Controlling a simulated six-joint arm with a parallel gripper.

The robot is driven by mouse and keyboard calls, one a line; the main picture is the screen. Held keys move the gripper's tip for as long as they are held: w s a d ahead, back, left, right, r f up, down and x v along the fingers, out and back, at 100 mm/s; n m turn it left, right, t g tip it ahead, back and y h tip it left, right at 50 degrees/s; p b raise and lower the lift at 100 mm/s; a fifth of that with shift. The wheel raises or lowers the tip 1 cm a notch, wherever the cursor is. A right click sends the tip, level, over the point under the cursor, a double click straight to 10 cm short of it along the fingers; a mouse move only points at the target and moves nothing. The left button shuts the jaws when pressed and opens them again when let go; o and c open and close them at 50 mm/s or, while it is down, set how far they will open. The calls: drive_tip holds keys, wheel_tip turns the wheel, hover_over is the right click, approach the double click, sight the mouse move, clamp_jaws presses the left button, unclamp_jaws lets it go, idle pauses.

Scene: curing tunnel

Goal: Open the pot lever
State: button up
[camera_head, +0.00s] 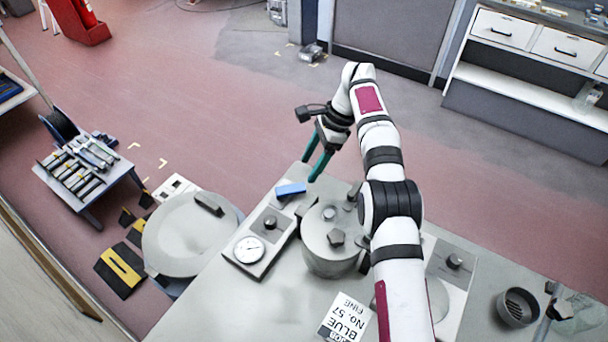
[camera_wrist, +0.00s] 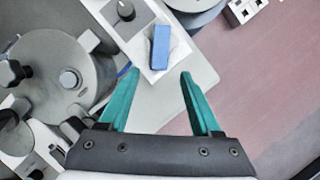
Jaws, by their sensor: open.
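The grey round pot (camera_head: 325,257) stands on the bench left of my arm, with a lid and dark knobs on top. It also shows at the left of the wrist view (camera_wrist: 62,62). A blue bar (camera_head: 291,190), perhaps the lever handle, lies at the far end of a pale panel beside the pot. In the wrist view the blue bar (camera_wrist: 160,47) is just beyond my fingertips, roughly between them in the picture. My gripper (camera_head: 312,170) has two green fingers, open and empty, over the bench's far edge. It shows in the wrist view (camera_wrist: 160,74). I see no contact with the bar.
The pale panel carries a dark knob (camera_head: 270,222) and a round gauge (camera_head: 250,250). A large grey lidded drum (camera_head: 180,240) stands left of the bench. A printed card (camera_head: 345,317) lies in front of the pot. Open floor lies beyond the bench.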

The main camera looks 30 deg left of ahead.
drive_tip(key=shift+w+d+r, duration=0.1)
drive_tip(key=shift+d+r, duration=0.05)
drive_tip(key=shift+r, duration=0.35)
drive_tip(key=shift+c, duration=0.3)
